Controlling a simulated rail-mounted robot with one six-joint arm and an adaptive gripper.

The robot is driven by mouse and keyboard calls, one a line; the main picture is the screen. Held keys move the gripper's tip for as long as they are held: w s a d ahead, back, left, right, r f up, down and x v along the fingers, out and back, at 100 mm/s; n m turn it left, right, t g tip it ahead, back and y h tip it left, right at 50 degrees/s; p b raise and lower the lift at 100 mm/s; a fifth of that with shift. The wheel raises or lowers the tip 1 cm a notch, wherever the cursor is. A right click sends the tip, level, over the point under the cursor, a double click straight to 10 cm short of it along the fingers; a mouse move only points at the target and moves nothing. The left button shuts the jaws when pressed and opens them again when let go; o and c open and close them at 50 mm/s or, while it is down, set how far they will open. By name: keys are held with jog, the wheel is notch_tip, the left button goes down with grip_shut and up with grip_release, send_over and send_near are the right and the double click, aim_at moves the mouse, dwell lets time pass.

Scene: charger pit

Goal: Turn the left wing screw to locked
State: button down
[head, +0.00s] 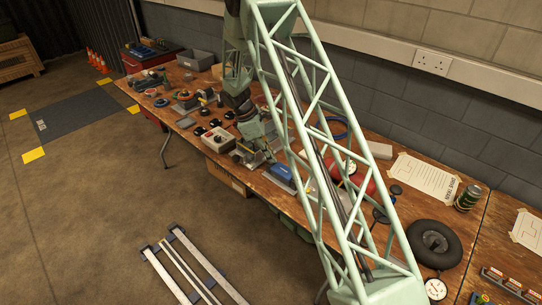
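My gripper (258,150) is at the end of my pale green lattice arm, low over the wooden bench near its front edge.
The cluttered wooden bench (370,224) runs along the wall. A red round object (363,187) sits behind my arm. Metal rails (186,268) lie on the otherwise open floor.

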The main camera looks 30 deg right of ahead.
jog(key=m, duration=0.2)
jog(key=m+g+y, duration=0.1)
jog(key=m, duration=0.1)
jog(key=shift+w+d+m+p, duration=0.15)
jog(key=shift+m+p, duration=0.15)
jog(key=shift+p, duration=0.05)
jog(key=m+g+y, duration=0.1)
jog(key=m, duration=0.3)
jog(key=shift+y, duration=0.3)
jog(key=c, duration=3.4)
grip_release()
jog(key=o, duration=0.5)
jog(key=shift+r, duration=0.15)
jog(key=v, duration=1.1)
jog(key=shift+w+r, duration=0.25)
jog(key=shift+w, duration=0.05)
